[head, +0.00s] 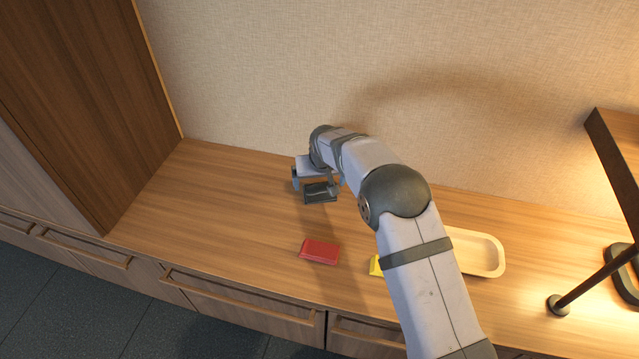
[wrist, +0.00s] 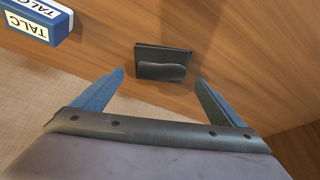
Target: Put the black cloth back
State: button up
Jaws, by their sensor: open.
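The black cloth (head: 321,194) appears as a small, flat, dark folded square with a rounded grey flap, lying on the wooden counter. It also shows in the wrist view (wrist: 162,55), ahead of the fingertips and roughly centred between them. My gripper (head: 317,184) is over the back part of the counter, right by the cloth. In the wrist view my gripper (wrist: 159,80) has its two blue fingers spread wide, with nothing between them. I cannot tell exactly how high the fingers are above the counter.
A blue and white TALC box (wrist: 38,20) shows in the wrist view. A red folded piece (head: 320,251) lies on the counter (head: 220,220); a yellow piece (head: 375,265) and a pale tray (head: 487,254) are partly behind my arm. A lamp stand (head: 590,285) is at right. The left counter is clear.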

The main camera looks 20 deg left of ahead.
jog(key=p+v, duration=0.1)
jog(key=v, duration=0.8)
jog(key=s+d+r+m, duration=0.1)
jog(key=s+d, duration=0.2)
jog(key=d, duration=0.3)
jog(key=s+d+r+g+h, duration=0.1)
jog(key=s+d, duration=0.2)
jog(key=d, duration=0.3)
jog(key=s+d+r+m, duration=0.1)
jog(key=s+d, duration=0.1)
jog(key=d, duration=0.4)
jog(key=s+d+f+m+g, duration=0.1)
jog(key=s+d, duration=0.5)
jog(key=s, duration=0.5)
jog(key=s+d+f+m+g, duration=0.1)
jog(key=s+d+g, duration=0.1)
jog(key=s+d, duration=0.5)
jog(key=s, duration=0.4)
jog(key=shift+f+m+h, duration=0.2)
jog(key=shift+m+h, duration=0.1)
jog(key=shift+h, duration=0.1)
